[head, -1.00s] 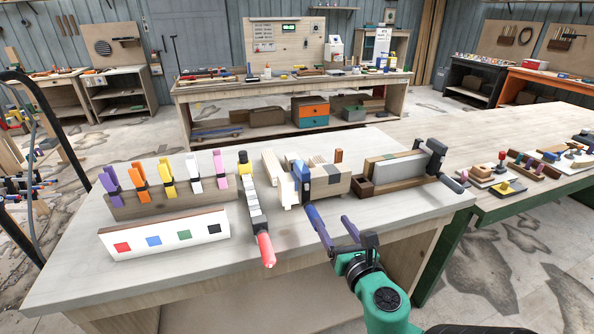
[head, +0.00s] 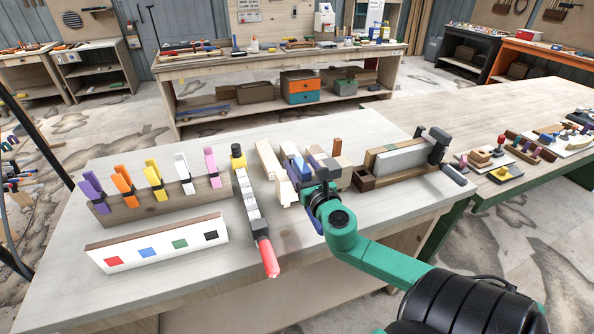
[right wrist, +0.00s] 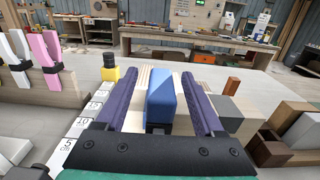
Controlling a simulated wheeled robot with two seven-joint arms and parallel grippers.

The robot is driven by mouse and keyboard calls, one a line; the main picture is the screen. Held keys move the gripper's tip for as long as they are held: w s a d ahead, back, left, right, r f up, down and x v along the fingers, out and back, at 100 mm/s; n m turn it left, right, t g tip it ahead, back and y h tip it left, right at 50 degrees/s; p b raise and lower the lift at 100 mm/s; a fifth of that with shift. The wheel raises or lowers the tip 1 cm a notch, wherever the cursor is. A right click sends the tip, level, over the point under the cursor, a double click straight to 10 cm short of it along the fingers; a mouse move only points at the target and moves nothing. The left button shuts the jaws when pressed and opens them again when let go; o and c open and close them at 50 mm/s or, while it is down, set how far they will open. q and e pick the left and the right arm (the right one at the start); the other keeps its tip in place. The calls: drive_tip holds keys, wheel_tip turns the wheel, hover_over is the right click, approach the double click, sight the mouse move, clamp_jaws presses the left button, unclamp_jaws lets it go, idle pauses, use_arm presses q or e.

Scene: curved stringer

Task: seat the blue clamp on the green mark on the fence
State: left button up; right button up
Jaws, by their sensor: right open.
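The blue clamp (head: 297,170) sits at the pale wooden workpiece, partly hidden by my right gripper in the head view. In the right wrist view its blue body (right wrist: 163,98) stands upright between the fingers. My right gripper (head: 308,176) is open, with one purple finger on each side of the clamp; visible gaps separate them in the right wrist view (right wrist: 163,100). The green mark (head: 180,244) is the third square on the white face of the low fence (head: 155,247), between the blue and black marks. My left gripper is out of view.
A rack (head: 165,205) of coloured clamps stands behind the fence. A ruler-marked bar with a red handle (head: 268,258) lies between the fence and the workpiece. A wooden holder with a grey block (head: 400,157) is at the right. The tabletop in front of the fence is clear.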

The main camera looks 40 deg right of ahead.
drive_tip(key=shift+r+x, duration=0.2)
drive_tip(key=shift+x, duration=1.05)
drive_tip(key=shift+w+d+f, duration=0.15)
drive_tip(key=shift+f, duration=0.05)
clamp_jaws()
drive_tip(key=shift+r, duration=0.2)
